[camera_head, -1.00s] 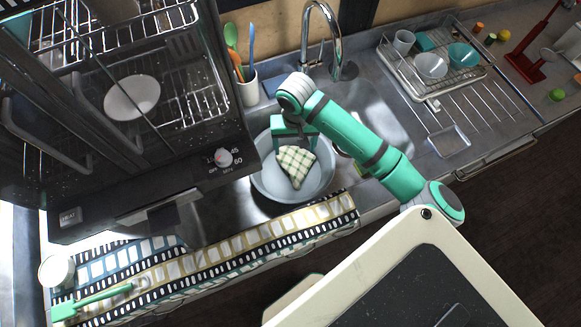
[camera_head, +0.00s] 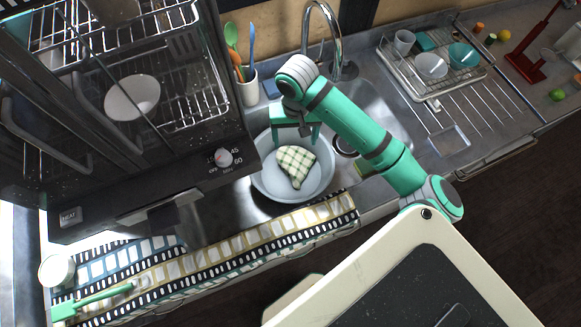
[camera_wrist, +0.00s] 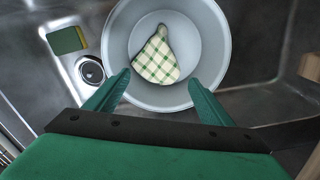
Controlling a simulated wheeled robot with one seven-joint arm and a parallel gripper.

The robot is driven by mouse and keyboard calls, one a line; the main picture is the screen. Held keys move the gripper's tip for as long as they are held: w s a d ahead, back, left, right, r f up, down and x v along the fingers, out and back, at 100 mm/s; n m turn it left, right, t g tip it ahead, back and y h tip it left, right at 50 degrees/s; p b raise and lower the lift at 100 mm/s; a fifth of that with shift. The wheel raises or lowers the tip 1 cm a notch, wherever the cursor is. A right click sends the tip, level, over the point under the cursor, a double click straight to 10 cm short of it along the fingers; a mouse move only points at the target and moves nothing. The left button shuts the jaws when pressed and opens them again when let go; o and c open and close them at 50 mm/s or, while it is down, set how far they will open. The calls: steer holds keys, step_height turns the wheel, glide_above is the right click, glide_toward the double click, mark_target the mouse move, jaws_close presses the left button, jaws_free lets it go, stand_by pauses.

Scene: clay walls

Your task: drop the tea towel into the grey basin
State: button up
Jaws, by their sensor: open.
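The tea towel (camera_head: 295,166), checked green and cream, lies crumpled inside the grey basin (camera_head: 261,182), on its floor. In the wrist view the towel (camera_wrist: 157,57) rests within the round basin (camera_wrist: 121,42), clear of its rim. My gripper (camera_head: 296,139) is above the basin's back part. In the wrist view my gripper (camera_wrist: 155,92) has its two fingers spread wide with nothing between them, apart from the towel.
The basin stands in the metal sink, whose drain (camera_wrist: 91,70) and a green-and-yellow sponge (camera_wrist: 66,40) show beside it. The tap (camera_head: 322,35) rises behind. A dish rack (camera_head: 432,65) stands right; an oven-like appliance (camera_head: 150,170) is close on the left.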

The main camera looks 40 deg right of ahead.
step_height(320, 180, up, 11)
steer(key=shift+f, duration=0.15)
stand_by(0.8)
